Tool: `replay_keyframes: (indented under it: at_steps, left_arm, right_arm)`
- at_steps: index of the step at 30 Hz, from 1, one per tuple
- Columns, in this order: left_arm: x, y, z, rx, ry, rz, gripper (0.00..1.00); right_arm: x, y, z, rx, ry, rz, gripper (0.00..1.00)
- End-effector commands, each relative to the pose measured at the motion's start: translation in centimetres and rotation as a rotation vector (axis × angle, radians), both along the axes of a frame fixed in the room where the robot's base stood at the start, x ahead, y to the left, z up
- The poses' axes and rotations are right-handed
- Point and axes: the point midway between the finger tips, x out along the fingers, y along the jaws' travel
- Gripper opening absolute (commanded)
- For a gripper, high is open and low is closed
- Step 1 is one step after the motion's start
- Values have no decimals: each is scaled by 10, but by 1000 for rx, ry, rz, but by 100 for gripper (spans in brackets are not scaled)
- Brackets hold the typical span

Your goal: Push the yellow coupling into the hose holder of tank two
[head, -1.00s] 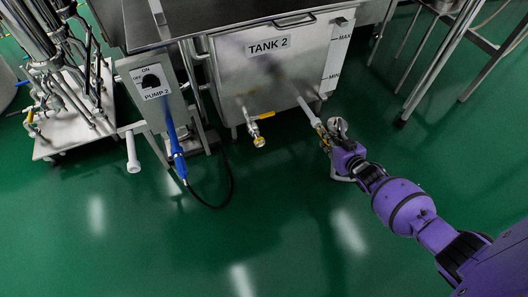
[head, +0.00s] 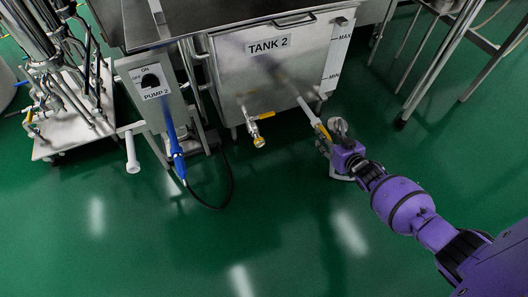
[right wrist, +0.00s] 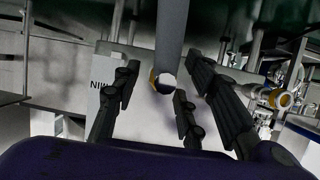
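The yellow coupling (head: 322,132) shows in the head view at the lower end of a pale tube (head: 307,111) that slants down from the front of tank two (head: 262,75). In the right wrist view a bit of its yellow (right wrist: 153,77) shows beside a white round end, under a dark grey tube (right wrist: 171,35). How far the coupling sits in the holder I cannot tell. My right gripper (head: 322,146) is just below the coupling. In the right wrist view its fingers (right wrist: 157,104) are spread, with nothing clasped between them. My left gripper is out of view.
A valve (head: 256,126) with a yellow end sticks out of the tank, left of the coupling. The pump 2 box (head: 152,88), with a blue hanging handle (head: 175,140) and black hose, stands further left. Metal table legs (head: 440,65) are at right. The green floor in front is clear.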

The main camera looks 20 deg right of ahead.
Motion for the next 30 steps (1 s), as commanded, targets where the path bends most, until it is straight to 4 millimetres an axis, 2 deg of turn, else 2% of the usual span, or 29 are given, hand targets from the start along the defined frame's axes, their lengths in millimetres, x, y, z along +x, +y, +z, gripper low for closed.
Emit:
replay_keyframes:
  at_steps: [5, 12, 18, 24, 30]
  left_arm:
    - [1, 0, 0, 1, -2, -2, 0]
    - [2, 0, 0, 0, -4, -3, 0]
    - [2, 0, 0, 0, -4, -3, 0]
    - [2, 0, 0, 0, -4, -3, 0]
    - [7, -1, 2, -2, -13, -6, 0]
  right_arm:
    - [-22, 0, 7, 1, 1, 0, 39]
    - [-70, 1, 27, 0, 1, 0, 39]
    - [-98, 1, 40, 1, 0, -1, 39]
    - [-109, 1, 45, 0, -1, 0, 39]
    - [-109, 1, 45, 0, -1, 0, 39]
